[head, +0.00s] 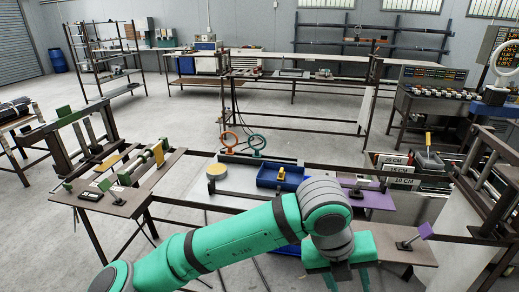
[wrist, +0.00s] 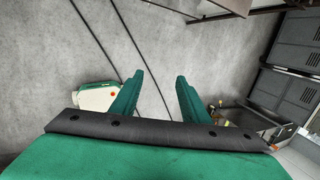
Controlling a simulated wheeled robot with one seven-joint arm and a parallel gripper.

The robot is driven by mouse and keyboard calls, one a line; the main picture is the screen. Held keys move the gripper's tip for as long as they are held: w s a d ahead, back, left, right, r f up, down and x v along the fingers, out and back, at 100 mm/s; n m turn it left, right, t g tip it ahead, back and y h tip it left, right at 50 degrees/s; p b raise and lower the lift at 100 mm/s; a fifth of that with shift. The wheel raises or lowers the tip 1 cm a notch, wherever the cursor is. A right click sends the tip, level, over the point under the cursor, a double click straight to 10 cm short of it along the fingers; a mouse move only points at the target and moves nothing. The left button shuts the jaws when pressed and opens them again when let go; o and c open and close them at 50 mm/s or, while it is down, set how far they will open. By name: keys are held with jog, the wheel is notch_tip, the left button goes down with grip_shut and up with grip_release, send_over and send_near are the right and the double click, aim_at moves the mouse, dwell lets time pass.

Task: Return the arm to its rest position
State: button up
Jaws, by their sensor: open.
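My green arm reaches across the lower middle of the head view, from bottom left to a grey wrist joint on the right. My gripper (head: 347,281) hangs below that joint with its fingers pointing down, in front of the workbench. In the wrist view my gripper (wrist: 155,88) shows two green fingers set apart with nothing between them. Bare grey floor (wrist: 165,50) with dark cables lies beyond the fingertips. The fingertips touch nothing that I can see.
A blue tray (head: 283,178) with a yellow piece stands on the bench behind my arm. A rod-machine table (head: 110,200) stands left. Metal frames (head: 490,180) stand right. Open floor (head: 190,105) lies behind.

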jog(key=w+d+r+n+t+h, duration=0.2)
jog(key=d+r+n+h, duration=0.2)
jog(key=d+n+h, duration=0.25)
jog(key=w+d+r+n+t+h, duration=0.2)
jog(key=d+r+n+t+h, duration=0.1)
jog(key=d+r+n+h, duration=0.25)
jog(key=w+a+f+n+t+y, duration=0.1)
jog(key=a+f+n+t+y, duration=0.2)
jog(key=a+f+n+t, duration=0.45)
jog(key=w+a+f+n+t+y, duration=0.2)
jog(key=a+f+n+t+y, duration=0.15)
jog(key=f+n, duration=0.55)
jog(key=s+a+f+n+t+y, duration=0.1)
jog(key=s+a+f+n+y, duration=0.55)
jog(key=f+n, duration=0.2)
jog(key=s+a+f+y, duration=0.1)
jog(key=s+a, duration=0.3)
jog(key=s, duration=0.4)
jog(key=s+a+f+g+y, duration=0.1)
jog(key=s+a+f, duration=0.3)
jog(key=s, duration=0.4)
jog(key=s+a+f+g+y, duration=0.1)
jog(key=s+a+f, duration=0.1)
jog(key=s+a, duration=0.3)
jog(key=s, duration=0.3)
jog(key=shift+s+a+f, duration=0.15)
jog(key=shift+s+f, duration=0.05)
jog(key=shift+s, duration=0.2)
